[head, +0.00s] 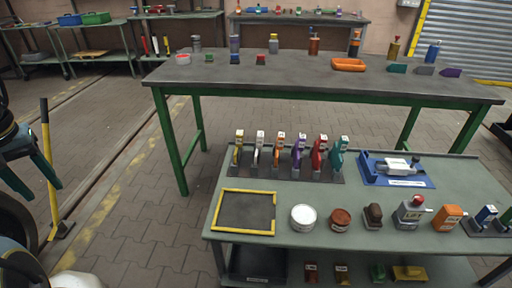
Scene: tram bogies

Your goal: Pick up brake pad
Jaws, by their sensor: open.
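No object is clearly recognisable as the brake pad in the head view. A dark brown rounded block (373,215) stands on the front bench between a reddish-brown round tin (340,219) and a grey can with a red cap (411,214). Small dark reddish (311,272) and yellow-brown (342,274) pieces lie on the lower shelf, too small to identify. Dark parts of my own arm with blue-green trim show at the left edge, far from the bench.
The front bench (262,182) also holds a yellow-edged tray (245,212), a white tin (303,217), a rack of several coloured holders (288,169) and a blue fixture (397,171). A green-legged table (290,84) stands behind. A yellow-handled tool (47,165) stands left; paved floor between is clear.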

